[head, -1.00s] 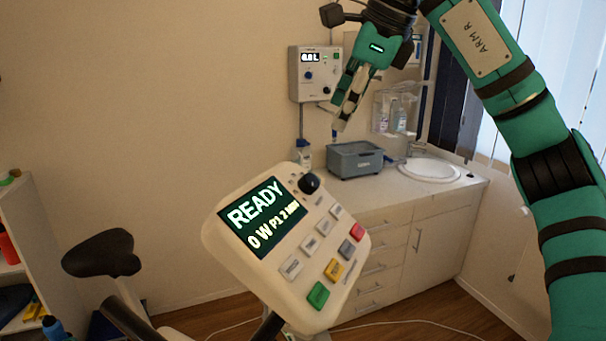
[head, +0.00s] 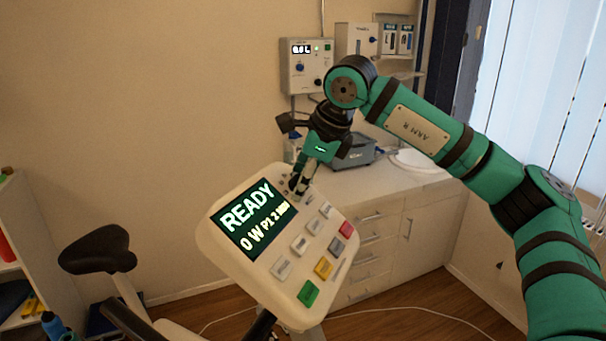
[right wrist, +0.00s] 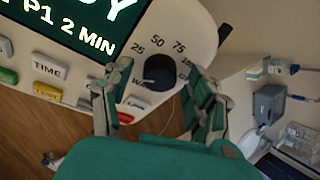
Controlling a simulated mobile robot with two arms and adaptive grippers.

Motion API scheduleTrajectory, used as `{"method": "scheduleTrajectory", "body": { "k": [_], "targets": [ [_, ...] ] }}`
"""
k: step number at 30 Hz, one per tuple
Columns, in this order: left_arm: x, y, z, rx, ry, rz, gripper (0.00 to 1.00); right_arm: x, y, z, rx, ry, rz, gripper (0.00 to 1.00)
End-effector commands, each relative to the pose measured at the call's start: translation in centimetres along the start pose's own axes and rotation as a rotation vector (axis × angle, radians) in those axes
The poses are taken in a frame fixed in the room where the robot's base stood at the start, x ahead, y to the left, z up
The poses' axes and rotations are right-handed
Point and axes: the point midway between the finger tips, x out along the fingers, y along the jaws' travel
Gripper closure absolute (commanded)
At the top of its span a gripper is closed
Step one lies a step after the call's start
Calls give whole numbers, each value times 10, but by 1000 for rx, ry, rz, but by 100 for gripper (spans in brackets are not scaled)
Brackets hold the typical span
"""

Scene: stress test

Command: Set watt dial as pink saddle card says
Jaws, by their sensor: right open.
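The white console (head: 285,240) has a screen reading READY, 0 W, P1 2 MIN. Its watt dial (right wrist: 160,72) is a black knob with 25, 50, 75 and a partly hidden larger number printed around it. My right gripper (head: 298,187) points down at the console's top edge. In the right wrist view its open fingers (right wrist: 161,78) stand on either side of the knob; I cannot tell whether they touch it. The black saddle (head: 97,249) is at the left; no pink card is visible on it. My left gripper is out of view.
Console buttons, including green (head: 308,293), yellow (head: 323,267) and red (head: 346,229), lie below the dial. A cabinet (head: 400,235) with a grey bin (head: 362,152) and sink stands behind. A wall unit (head: 306,66) hangs above. Shelves (head: 22,215) stand at the left.

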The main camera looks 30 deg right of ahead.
Motion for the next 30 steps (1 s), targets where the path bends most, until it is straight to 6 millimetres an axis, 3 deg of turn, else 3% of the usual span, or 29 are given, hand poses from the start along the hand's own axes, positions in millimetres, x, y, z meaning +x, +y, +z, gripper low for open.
{"method": "scheduleTrajectory", "body": {
  "k": [6, 19, 30],
  "targets": [
    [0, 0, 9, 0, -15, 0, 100, 0, 0, 0, 0, 0, 0, 42],
    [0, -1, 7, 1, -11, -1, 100, 0, 0, 0, 0, 0, 0, 97],
    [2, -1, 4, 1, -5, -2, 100, 1, 0, 0, 64, 5, 17, 97]
  ]
}}
